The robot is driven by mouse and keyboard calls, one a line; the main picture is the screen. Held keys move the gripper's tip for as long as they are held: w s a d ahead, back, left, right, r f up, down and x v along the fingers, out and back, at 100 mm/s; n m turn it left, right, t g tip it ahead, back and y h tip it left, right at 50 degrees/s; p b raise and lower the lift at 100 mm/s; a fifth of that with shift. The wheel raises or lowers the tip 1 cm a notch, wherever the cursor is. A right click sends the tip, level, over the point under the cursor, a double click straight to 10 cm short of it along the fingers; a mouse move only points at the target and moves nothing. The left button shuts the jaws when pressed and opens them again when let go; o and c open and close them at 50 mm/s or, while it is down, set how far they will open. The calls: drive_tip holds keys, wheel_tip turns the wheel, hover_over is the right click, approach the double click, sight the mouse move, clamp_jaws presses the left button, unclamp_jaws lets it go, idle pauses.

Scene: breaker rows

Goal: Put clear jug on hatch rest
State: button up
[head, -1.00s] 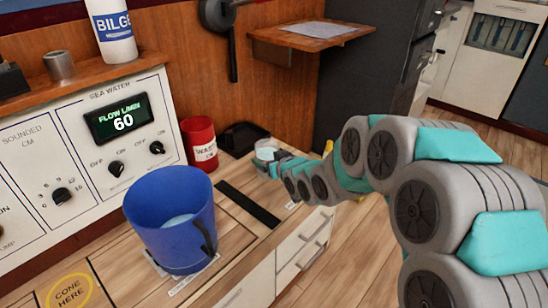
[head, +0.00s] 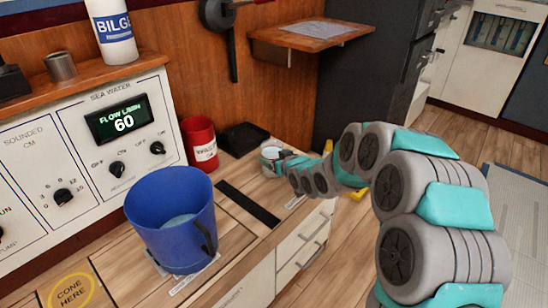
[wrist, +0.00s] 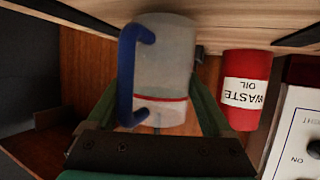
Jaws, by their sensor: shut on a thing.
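The clear jug (head: 270,154) is at the far end of the counter, right of the red waste oil can. In the wrist view the jug (wrist: 168,62) shows a blue handle, a red line and a pale lower part. My gripper (head: 284,163) is shut on the jug; in the wrist view its green fingers (wrist: 160,98) lie on either side of it. I cannot tell whether the jug touches the counter. No readable label marks the hatch rest; a small wooden shelf (head: 345,36) with a grey sheet on it is on the wall behind.
The red can (head: 201,140) and a black tray (head: 243,138) stand close to the jug. A blue bucket (head: 168,235) stands nearer on the counter (head: 232,240). A black strip (head: 247,204) lies between. A dark cabinet (head: 360,80) rises behind my arm.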

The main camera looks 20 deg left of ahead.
drive_tip(key=shift+f, duration=0.3)
drive_tip(key=o, duration=1.5)
drive_tip(key=shift+r, duration=0.35)
drive_tip(key=v, duration=1.2)
drive_tip(key=shift+f+b, duration=0.15)
drive_tip(key=shift+b, duration=0.2)
